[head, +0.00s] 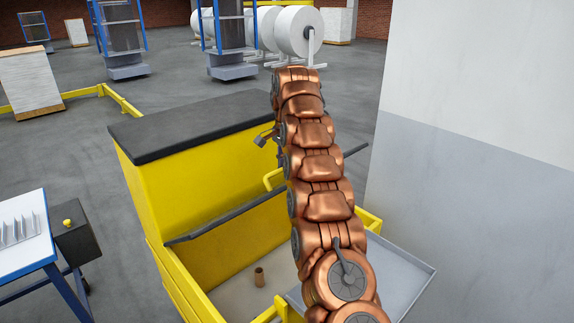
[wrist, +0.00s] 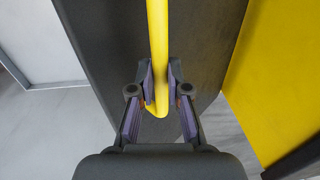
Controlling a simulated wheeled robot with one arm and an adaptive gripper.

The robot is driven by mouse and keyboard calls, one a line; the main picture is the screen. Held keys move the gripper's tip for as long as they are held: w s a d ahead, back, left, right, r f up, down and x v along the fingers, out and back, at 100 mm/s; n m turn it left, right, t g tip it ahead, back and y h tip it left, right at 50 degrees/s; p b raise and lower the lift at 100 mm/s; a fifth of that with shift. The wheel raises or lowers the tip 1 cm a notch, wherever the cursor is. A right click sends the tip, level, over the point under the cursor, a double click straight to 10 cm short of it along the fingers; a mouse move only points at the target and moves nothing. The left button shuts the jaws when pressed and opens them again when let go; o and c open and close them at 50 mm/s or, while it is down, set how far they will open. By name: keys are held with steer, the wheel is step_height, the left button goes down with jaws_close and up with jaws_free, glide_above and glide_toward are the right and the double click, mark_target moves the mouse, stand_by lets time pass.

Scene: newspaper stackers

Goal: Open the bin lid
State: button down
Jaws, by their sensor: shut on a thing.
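The yellow bin (head: 180,290) stands in front of me in the head view, with its pale floor showing. Its dark lid (head: 215,222) shows as a thin edge, raised and seen nearly edge-on. In the wrist view the lid is a broad dark panel (wrist: 100,40). A yellow bar handle (head: 271,181) is on the lid. My gripper (wrist: 160,82) is shut on this handle (wrist: 157,45), with one finger on each side of the bar. In the head view my arm hides most of the gripper and part of the lid.
A small brown cup-like object (head: 259,277) is inside the bin. A taller yellow section with a black top (head: 195,127) stands behind the lid. A grey-white wall (head: 470,190) is close on the right; a blue-framed table (head: 22,275) is at left.

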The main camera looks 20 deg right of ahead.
steer(key=shift+w+a+f, duration=0.15)
steer(key=shift+a+f, duration=0.1)
steer(key=shift+a, duration=0.15)
steer(key=c, duration=1.6)
jaws_free()
steer(key=o, duration=0.3)
steer(key=shift+w+a, duration=0.1)
steer(key=shift+w, duration=0.1)
steer(key=shift+o, duration=0.8)
steer(key=shift+s+d+r, duration=0.1)
steer(key=shift+d, duration=0.25)
